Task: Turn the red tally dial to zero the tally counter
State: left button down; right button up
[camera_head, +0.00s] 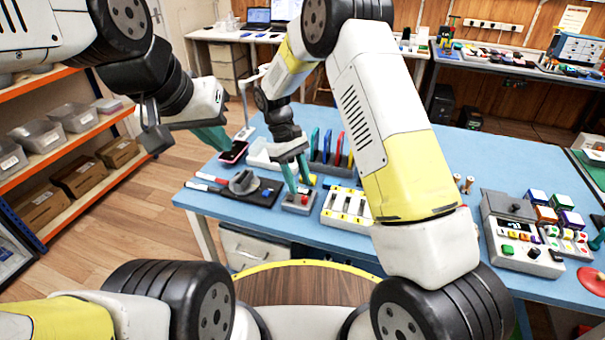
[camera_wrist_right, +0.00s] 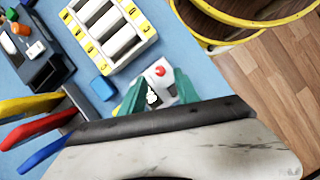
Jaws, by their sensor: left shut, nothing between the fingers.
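The red tally dial (camera_head: 304,199) sits on a small grey counter box (camera_head: 293,204) near the front edge of the blue table. In the right wrist view the dial (camera_wrist_right: 160,71) shows just beyond the fingertips, uncovered. My right gripper (camera_head: 297,182) points down over the box with its teal fingers apart and nothing seen held. The fingers also stand apart in the right wrist view (camera_wrist_right: 157,90), with part of the pale box (camera_wrist_right: 165,95) between them. I cannot tell whether they touch it. My left gripper (camera_head: 221,142) is shut and empty, close to a pink-edged phone (camera_head: 233,153).
A white slotted tray (camera_head: 346,208) with yellow labels stands right of the counter box. A dark mat (camera_head: 262,193) with a grey round thing lies left of it. Colored upright dividers (camera_head: 327,145) stand behind. A grey button console (camera_head: 520,238) is at the right.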

jog(key=shift+v, duration=1.8)
jog(key=s+d+r+m+t+y, duration=0.2)
jog(key=s+d+r, duration=0.25)
jog(key=r, duration=0.45)
jog(key=s+d+r+m+t+y, duration=0.25)
jog(key=d+r, duration=0.35)
jog(key=r, duration=0.3)
jog(key=s+d+r+m+t, duration=0.2)
jog(key=s+d, duration=0.1)
jog(key=s, duration=0.4)
jog(key=s+d+r+m+t, duration=0.2)
jog(key=s+d+r, duration=0.1)
jog(key=s, duration=0.5)
jog(key=shift+s+d+r+t+y, duration=0.15)
jog(key=shift+d+r+t+y, duration=0.05)
jog(key=shift+r+t+y, duration=0.2)
